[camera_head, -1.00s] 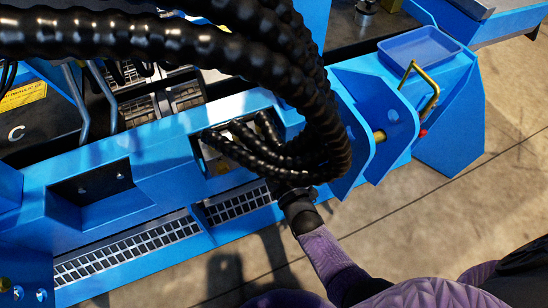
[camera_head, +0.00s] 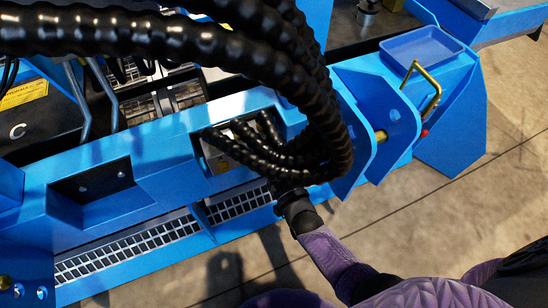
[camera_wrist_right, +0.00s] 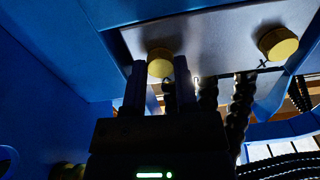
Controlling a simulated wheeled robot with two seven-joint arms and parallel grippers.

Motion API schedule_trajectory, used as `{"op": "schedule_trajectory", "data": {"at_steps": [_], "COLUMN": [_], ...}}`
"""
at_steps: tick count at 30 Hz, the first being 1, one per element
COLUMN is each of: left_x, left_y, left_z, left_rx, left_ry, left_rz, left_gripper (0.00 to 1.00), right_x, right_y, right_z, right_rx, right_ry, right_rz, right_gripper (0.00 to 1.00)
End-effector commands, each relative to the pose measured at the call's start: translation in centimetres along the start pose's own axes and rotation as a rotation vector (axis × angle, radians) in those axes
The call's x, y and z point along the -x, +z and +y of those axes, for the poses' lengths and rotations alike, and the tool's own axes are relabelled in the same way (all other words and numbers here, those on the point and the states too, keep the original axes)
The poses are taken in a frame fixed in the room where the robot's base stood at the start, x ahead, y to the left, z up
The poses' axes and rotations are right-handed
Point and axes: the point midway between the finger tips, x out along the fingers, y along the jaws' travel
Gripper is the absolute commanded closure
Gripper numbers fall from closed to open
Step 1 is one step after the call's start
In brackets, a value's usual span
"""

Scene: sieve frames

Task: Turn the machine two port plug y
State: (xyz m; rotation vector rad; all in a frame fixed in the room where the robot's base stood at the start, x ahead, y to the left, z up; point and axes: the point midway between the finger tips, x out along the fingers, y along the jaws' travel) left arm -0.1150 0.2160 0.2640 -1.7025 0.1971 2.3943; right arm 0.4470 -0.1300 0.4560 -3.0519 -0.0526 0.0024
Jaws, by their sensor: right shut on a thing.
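In the right wrist view, a round yellow plug (camera_wrist_right: 160,58) sits on a pale metal panel (camera_wrist_right: 215,45). My right gripper (camera_wrist_right: 159,72) has one dark finger on each side of this plug and is shut on it. The plug's lower part is hidden in shadow between the fingers. A second yellow plug (camera_wrist_right: 278,43) sits to the right, with an X mark below it. A mark near the first plug is too dark to read. In the head view my right wrist (camera_head: 297,208) reaches the blue machine (camera_head: 160,215), and black hoses hide the gripper. My left gripper is not in view.
Thick black hoses (camera_head: 325,110) arch over the opening beside my right wrist. Blue walls close in on the left in the wrist view. Concrete floor (camera_head: 470,220) is clear at right.

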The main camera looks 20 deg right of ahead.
Motion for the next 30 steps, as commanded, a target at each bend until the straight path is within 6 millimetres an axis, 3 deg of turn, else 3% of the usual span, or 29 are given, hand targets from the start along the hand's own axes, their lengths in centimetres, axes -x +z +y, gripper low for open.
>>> {"op": "schedule_trajectory", "data": {"at_steps": [15, 30], "left_x": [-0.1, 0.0], "left_y": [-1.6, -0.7], "left_z": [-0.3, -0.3], "left_rx": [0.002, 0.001], "left_ry": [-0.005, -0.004], "left_rz": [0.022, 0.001], "left_gripper": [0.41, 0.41], "right_x": [0.1, 0.1], "right_y": [0.1, 0.1], "right_z": [-0.1, -0.2], "right_rx": [-0.377, -0.486], "right_ry": [0.0, 0.001], "right_rz": [-0.004, -0.002], "right_gripper": [1.0, 1.0]}}
